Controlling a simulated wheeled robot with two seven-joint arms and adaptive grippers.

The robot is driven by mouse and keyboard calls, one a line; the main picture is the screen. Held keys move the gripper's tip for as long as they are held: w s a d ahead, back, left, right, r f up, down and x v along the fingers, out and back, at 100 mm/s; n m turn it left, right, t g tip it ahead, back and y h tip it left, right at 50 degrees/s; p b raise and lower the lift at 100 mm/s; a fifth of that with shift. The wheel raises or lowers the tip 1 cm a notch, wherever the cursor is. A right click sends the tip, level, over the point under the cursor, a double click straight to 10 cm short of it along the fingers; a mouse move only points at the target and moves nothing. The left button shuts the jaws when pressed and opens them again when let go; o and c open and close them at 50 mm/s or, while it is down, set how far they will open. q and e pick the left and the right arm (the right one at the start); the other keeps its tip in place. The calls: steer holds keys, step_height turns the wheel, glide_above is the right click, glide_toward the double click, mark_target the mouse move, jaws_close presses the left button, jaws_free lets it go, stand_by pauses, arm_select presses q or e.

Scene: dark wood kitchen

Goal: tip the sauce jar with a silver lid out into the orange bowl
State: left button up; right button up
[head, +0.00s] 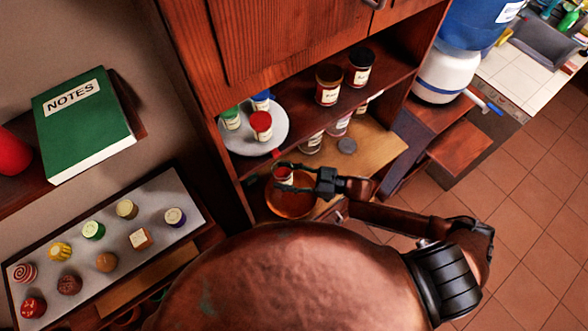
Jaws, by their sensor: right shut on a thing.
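My right gripper (291,178) reaches in from the right at the lower cabinet shelf and is shut on a small jar (284,173) with a pale label. The gripper's fingers hide part of the jar, and I cannot tell how far it is tilted. The jar is over the far part of the orange bowl (290,203), which sits on the wooden counter. A grey round lid (347,146) lies apart on the counter to the right. Whether anything is flowing from the jar is too small to tell. My left gripper is not in view.
A white plate (280,139) holds jars with red, green and blue lids. Two dark-lidded jars (329,84) stand on the shelf above, and more jars (312,143) stand behind the bowl. The counter (375,150) right of the grey lid is clear.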

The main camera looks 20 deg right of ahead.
steer(key=d, duration=0.2)
steer(key=shift+w+d+g, duration=0.25)
steer(key=shift+d+g, duration=0.05)
steer(key=shift+d, duration=0.1)
steer(key=n+b, duration=0.1)
steer(key=n, duration=0.1)
steer(key=w+d+f+n+b, duration=0.1)
steer(key=b, duration=0.1)
steer(key=shift+w+d+f+n, duration=0.15)
steer(key=shift+w+f+n, duration=0.05)
steer(key=shift+n, duration=0.2)
steer(key=shift+w+d+f+n, duration=0.1)
steer(key=shift+d+n, duration=0.1)
steer(key=shift+n, duration=0.1)
